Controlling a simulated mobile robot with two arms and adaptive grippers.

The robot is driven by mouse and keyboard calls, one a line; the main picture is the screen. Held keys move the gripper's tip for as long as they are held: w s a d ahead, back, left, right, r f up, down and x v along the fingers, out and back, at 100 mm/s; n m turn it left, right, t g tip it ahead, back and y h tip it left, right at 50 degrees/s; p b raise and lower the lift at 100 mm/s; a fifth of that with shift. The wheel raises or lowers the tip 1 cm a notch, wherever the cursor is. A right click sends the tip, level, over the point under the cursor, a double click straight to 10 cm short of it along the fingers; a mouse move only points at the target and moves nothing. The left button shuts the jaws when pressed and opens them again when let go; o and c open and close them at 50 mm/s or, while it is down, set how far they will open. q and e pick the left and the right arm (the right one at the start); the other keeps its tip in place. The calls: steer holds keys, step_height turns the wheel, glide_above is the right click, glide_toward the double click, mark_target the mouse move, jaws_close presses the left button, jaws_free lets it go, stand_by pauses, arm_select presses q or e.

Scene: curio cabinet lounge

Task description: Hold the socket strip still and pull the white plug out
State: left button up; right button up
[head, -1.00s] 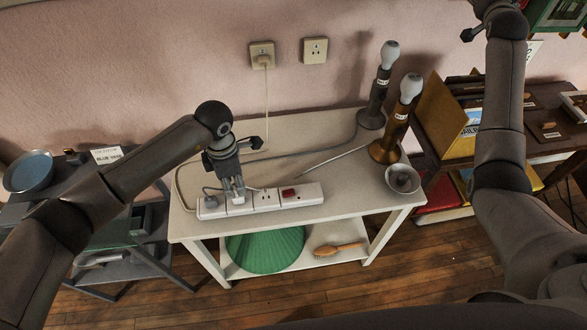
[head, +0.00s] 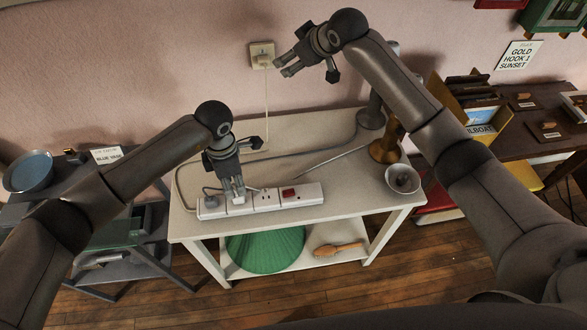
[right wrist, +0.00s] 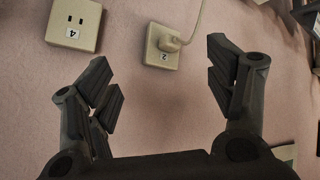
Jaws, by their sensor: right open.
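The white socket strip (head: 303,195) lies along the front of the pale table. A dark grey plug (head: 210,201) sits in its left end, and a white plug (head: 239,198) sits to the right of that one. My left gripper (head: 236,187) points down at the white plug, its fingertips right at it; whether they are clamped on it is too small to tell. My right gripper (head: 283,65) is open and empty, raised near the wall. In the right wrist view its fingers (right wrist: 165,88) are spread with nothing between them.
A wall socket (head: 257,60) marked 2 holds a plug with a hanging cord; another wall socket (right wrist: 74,24) is marked 4. Lamp stands (head: 385,148) and a metal dish (head: 403,179) occupy the table's right side. A green shade (head: 265,250) and brush (head: 339,248) lie below.

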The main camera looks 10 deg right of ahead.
steer(key=s+a+f+n+g+h, duration=0.1)
steer(key=s+a+f+n+g, duration=0.4)
steer(key=s+f, duration=0.55)
steer(key=n+g+h, duration=0.3)
steer(key=n+g, duration=0.1)
glide_above(294, 190)
step_height(294, 190, down, 8)
steer(key=f, duration=1)
steer(key=shift+s+f, duration=0.2)
steer(key=shift+f, duration=0.2)
steer(key=c, duration=1.5)
